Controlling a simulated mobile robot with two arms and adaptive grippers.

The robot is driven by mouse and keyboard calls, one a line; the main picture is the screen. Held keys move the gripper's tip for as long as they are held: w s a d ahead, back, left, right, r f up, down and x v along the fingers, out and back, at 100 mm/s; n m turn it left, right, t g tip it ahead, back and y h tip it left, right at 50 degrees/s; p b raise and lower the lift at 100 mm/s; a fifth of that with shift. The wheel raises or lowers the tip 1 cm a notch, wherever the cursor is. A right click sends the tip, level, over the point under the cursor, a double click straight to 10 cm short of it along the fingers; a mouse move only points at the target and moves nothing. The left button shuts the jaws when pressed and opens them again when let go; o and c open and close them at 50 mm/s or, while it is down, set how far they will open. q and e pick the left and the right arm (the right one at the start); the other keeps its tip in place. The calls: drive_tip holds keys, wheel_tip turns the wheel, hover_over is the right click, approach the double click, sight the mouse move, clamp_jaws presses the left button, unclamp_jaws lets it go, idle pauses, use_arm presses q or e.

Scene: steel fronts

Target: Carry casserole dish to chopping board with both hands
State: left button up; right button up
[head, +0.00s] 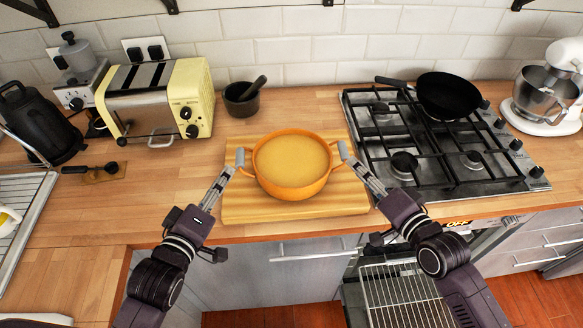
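An orange casserole dish (292,184) with two side handles is upright over the light wooden chopping board (240,207) on the counter. I cannot tell whether its base touches the board. My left gripper (240,158) is at the dish's left handle, its fingertips against it. My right gripper (345,151) is at the right handle in the same way. Both grippers appear shut on the handles, though the fingers are small in this view. The dish hides the middle of the board.
A gas hob (440,150) with a black frying pan (447,96) is close on the right. A dark mortar (241,100) stands behind the board. A yellow toaster (160,100) is at back left. The oven door below is open, showing a rack (395,295). Counter left of the board is clear.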

drive_tip(key=shift+v, duration=2.45)
wheel_tip(320, 180, up, 9)
drive_tip(key=p, duration=0.8)
drive_tip(key=shift+p, duration=0.4)
drive_tip(key=shift+f, duration=0.2)
